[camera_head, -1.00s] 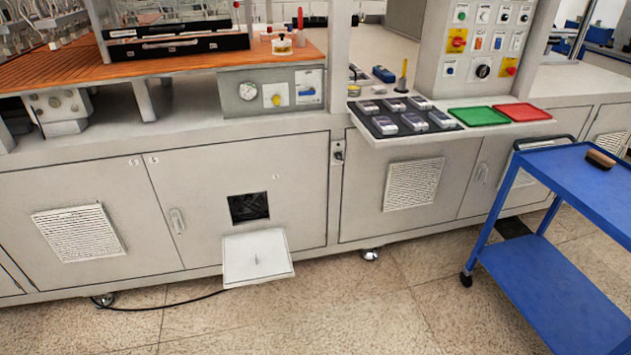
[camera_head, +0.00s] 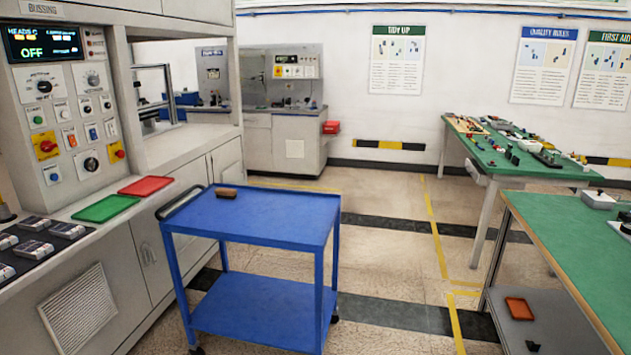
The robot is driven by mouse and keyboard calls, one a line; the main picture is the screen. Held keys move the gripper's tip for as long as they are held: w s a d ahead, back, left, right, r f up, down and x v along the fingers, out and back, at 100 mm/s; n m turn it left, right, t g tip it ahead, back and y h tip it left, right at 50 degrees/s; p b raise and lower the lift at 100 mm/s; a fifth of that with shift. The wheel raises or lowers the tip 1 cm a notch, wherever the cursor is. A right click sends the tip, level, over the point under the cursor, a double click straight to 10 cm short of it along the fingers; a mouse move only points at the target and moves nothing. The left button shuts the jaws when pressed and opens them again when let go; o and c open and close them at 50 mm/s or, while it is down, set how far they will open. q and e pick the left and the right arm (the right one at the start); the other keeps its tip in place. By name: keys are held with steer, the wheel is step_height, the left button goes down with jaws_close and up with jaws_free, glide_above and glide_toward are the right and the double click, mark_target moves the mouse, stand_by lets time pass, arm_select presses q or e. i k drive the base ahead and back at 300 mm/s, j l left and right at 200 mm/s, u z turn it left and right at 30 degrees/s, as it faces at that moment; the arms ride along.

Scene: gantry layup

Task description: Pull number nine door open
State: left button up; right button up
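Grey cabinet doors run along the base of the machine at the left. One door (camera_head: 141,247) has a small handle and stands shut. Beside it is a panel with a louvred vent (camera_head: 78,311). Another shut door (camera_head: 227,165) is farther along, partly behind the blue cart. I cannot read a number nine on any door in this view. Neither of my grippers is in view.
A blue two-shelf cart (camera_head: 265,218) with a brown block (camera_head: 226,192) stands close in front of the cabinets. Green-topped tables (camera_head: 577,240) stand at the right. Speckled floor (camera_head: 385,257) is open between cart and tables. A control panel (camera_head: 70,125) rises at the left.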

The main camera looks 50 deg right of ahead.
mark_target(227, 160)
steer(key=z, duration=1.15)
steer(key=i+l+z, duration=0.25)
steer(key=i+l, duration=0.2)
steer(key=i+l+z, duration=0.3)
steer(key=i, duration=0.4)
steer(key=i+l+z, duration=0.25)
steer(key=i, duration=0.35)
steer(key=i+z, duration=0.3)
steer(key=i, duration=0.3)
steer(key=i+l+u, duration=0.2)
steer(key=i, duration=2)
steer(key=i+j+u, duration=0.1)
steer(key=i+u, duration=0.25)
steer(key=i, duration=0.15)
steer(key=i+u, duration=0.35)
steer(key=i+l+u, duration=0.2)
steer(key=i+u, duration=0.15)
steer(key=i, duration=0.25)
